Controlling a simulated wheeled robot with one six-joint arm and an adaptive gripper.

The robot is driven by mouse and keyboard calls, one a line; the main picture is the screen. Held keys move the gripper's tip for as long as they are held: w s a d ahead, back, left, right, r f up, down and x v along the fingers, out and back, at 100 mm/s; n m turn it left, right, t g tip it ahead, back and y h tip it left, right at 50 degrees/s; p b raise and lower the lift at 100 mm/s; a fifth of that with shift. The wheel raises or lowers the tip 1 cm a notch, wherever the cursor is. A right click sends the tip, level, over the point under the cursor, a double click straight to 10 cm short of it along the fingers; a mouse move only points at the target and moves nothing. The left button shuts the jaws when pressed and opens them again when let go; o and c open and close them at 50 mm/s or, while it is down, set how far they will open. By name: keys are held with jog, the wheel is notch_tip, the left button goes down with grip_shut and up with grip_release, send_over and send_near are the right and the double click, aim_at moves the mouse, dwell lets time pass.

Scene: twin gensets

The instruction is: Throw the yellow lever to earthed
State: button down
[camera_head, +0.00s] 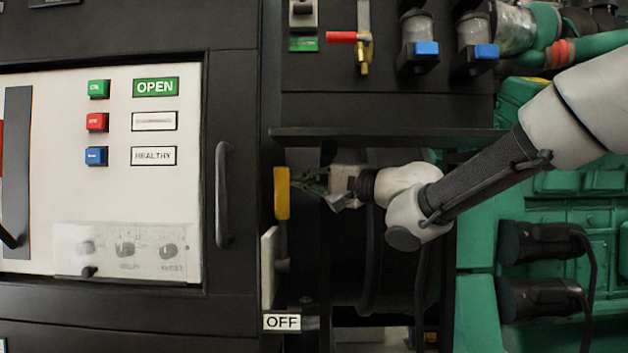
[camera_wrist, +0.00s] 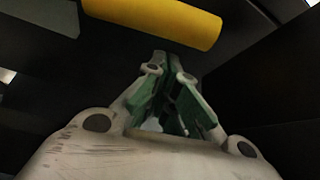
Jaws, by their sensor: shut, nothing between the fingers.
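The yellow lever (camera_head: 282,193) stands upright on the side of the black cabinet, its grip above a pale plate (camera_head: 269,266). A label reading OFF (camera_head: 282,322) is below it. In the wrist view the yellow grip (camera_wrist: 155,20) lies across the top, beyond the fingertips. My gripper (camera_head: 302,182) is just right of the lever grip in the head view. In the wrist view its fingers (camera_wrist: 168,62) are closed together with nothing between them. I cannot tell whether the fingertips touch the lever. No earthed marking is readable.
A white panel (camera_head: 50,200) with OPEN and HEALTHY signs is at left, with a black handle (camera_head: 223,194) beside it. A black ledge (camera_head: 390,138) runs above my gripper. Green machinery (camera_head: 590,225) fills the right. A red-handled valve (camera_head: 345,37) is above.

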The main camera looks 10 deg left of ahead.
jog(key=shift+s+f, duration=0.25)
jog(key=shift+s, duration=0.3)
jog(key=shift+s, duration=0.1)
